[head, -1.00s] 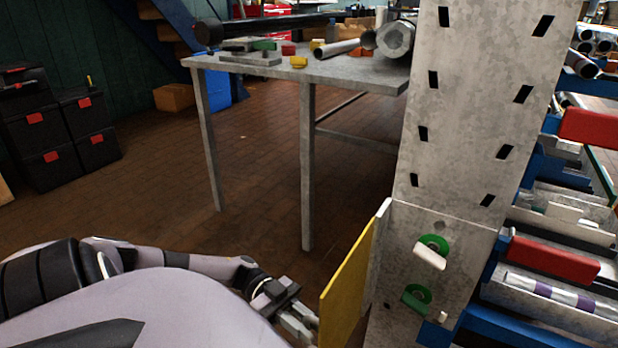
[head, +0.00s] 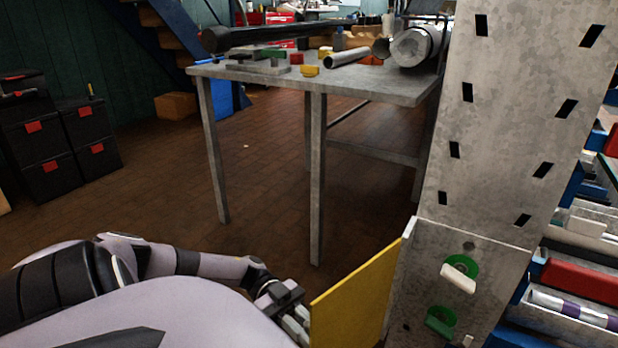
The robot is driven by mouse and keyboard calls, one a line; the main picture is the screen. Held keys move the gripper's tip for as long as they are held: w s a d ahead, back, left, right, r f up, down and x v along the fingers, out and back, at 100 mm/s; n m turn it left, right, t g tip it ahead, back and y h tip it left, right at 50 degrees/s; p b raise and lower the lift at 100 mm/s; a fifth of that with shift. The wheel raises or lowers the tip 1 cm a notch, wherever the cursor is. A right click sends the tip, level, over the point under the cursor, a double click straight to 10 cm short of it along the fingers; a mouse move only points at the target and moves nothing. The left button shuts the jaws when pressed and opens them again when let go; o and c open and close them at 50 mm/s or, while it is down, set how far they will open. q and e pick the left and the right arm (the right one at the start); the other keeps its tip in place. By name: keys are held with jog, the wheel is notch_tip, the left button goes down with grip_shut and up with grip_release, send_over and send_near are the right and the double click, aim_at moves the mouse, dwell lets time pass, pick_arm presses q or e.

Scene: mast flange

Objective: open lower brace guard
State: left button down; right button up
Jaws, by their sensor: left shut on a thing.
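The lower brace guard, a yellow panel (head: 355,290), stands swung out to the left from the lower part of the grey mast (head: 480,130). Its right edge meets a pale strip along the mast's left edge. My left gripper (head: 298,322) is at the panel's left edge, shut on the guard; its fingertips are partly hidden by the panel. On the mast face right of the guard are an upper green bracket with a white tab (head: 459,272) and a lower green bracket (head: 441,320). My right gripper is not in view.
A grey metal table (head: 330,83) with tools and pipes stands behind, its legs near the guard. Racks with red bins (head: 580,282) and parts stand right of the mast. Black boxes (head: 45,150) stand at far left. The brown floor between is clear.

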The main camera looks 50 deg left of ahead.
pick_arm(q)
jog(key=shift+a, duration=0.4)
jog(key=shift+w, duration=0.1)
jog(key=c, duration=1.2)
grip_release()
jog(key=shift+a, duration=0.1)
jog(key=a+b, duration=0.1)
jog(key=a, duration=0.6)
jog(key=shift+s, duration=0.3)
